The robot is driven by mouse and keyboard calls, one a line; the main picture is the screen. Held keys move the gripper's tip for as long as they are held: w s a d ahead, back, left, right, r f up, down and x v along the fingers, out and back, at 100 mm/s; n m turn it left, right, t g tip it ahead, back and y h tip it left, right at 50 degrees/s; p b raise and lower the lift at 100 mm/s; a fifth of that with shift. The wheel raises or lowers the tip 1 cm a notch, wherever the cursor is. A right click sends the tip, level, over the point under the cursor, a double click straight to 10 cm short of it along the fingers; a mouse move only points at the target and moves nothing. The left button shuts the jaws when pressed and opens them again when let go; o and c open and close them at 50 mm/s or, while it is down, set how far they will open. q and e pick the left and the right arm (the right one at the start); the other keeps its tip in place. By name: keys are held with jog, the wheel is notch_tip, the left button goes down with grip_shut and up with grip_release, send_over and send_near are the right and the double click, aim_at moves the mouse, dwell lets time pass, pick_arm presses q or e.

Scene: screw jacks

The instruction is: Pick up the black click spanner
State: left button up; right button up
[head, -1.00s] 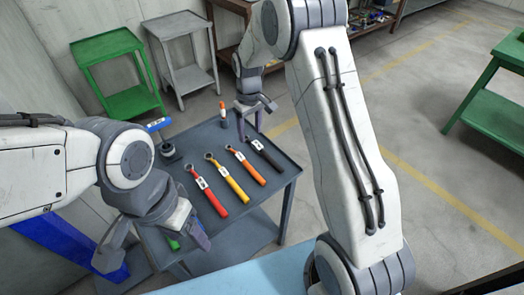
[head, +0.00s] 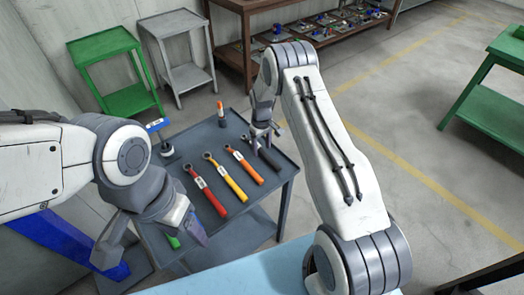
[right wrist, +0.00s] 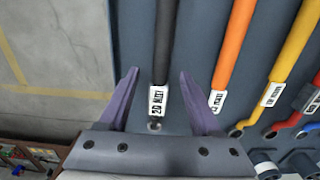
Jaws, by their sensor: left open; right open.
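The black click spanner (head: 270,160) lies at the right end of a row of spanners on the dark grey cart. My right gripper (head: 264,136) is over its ring end and partly hides it. In the right wrist view the black spanner (right wrist: 164,45) runs up between the two open purple fingers of my right gripper (right wrist: 158,74). Its white label (right wrist: 157,100) shows between the fingers, and no contact is visible. My left gripper (head: 150,248) is open and empty at the cart's near left side.
Orange (head: 244,166), yellow (head: 225,178) and red (head: 203,190) spanners lie beside it; a green one (head: 172,240) is partly hidden. An orange-topped bottle (head: 221,113) stands at the cart's (head: 282,180) back. The orange spanner (right wrist: 232,45) is just right of my right finger.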

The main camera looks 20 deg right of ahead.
jog(key=shift+f, duration=0.8)
grip_shut()
jog(key=shift+r, duration=0.1)
dwell(0.7)
